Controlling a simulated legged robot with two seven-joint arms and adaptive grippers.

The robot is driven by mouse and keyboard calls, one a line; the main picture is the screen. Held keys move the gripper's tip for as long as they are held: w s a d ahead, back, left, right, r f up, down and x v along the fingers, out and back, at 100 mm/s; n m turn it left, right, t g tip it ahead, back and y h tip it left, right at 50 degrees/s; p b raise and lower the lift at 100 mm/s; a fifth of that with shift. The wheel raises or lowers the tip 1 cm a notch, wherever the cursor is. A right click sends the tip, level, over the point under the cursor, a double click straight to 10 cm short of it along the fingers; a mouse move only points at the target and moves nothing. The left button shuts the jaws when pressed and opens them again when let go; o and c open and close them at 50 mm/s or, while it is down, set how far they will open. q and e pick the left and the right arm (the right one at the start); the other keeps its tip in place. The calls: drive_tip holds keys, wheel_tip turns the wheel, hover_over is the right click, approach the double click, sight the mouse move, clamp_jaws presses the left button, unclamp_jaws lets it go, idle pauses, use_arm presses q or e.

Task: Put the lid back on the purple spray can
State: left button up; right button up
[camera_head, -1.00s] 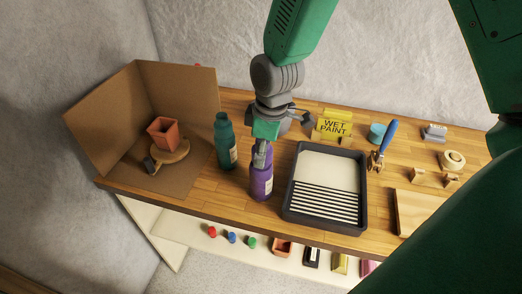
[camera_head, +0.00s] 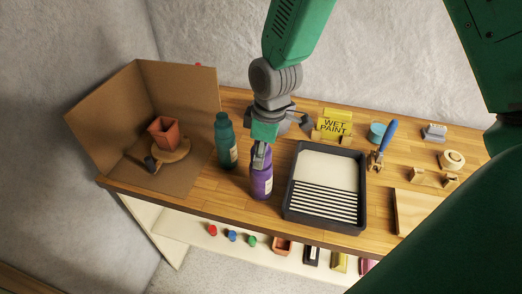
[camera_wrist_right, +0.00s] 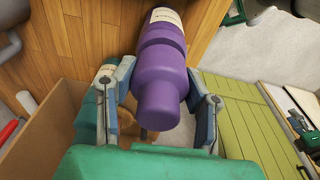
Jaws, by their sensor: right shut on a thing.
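The purple spray can (camera_head: 261,184) stands upright near the front edge of the wooden bench, between the teal bottle and the paint tray. My right gripper (camera_head: 260,156) is at its top, coming down from above. In the right wrist view, the purple lid (camera_wrist_right: 158,100) is between the fingers of my right gripper (camera_wrist_right: 163,84), in line with the can (camera_wrist_right: 163,28). The lid appears to touch the can, but I cannot tell whether it is fully seated. My right gripper is shut on the lid. My left gripper is not in view.
A teal bottle (camera_head: 223,140) stands close on the left. A black paint tray (camera_head: 362,190) lies close on the right. A yellow wet-paint sign (camera_head: 335,125) stands behind. A cardboard screen (camera_head: 105,125) and a terracotta pot (camera_head: 163,134) are at the left.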

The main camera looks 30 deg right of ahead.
idle(0.4)
drive_tip(key=o, duration=1.4)
drive_tip(key=shift+c, duration=0.2)
drive_tip(key=shift+r, duration=0.15)
drive_tip(key=shift+r+p, duration=0.7)
drive_tip(key=shift+r, duration=2.7)
clamp_jaws()
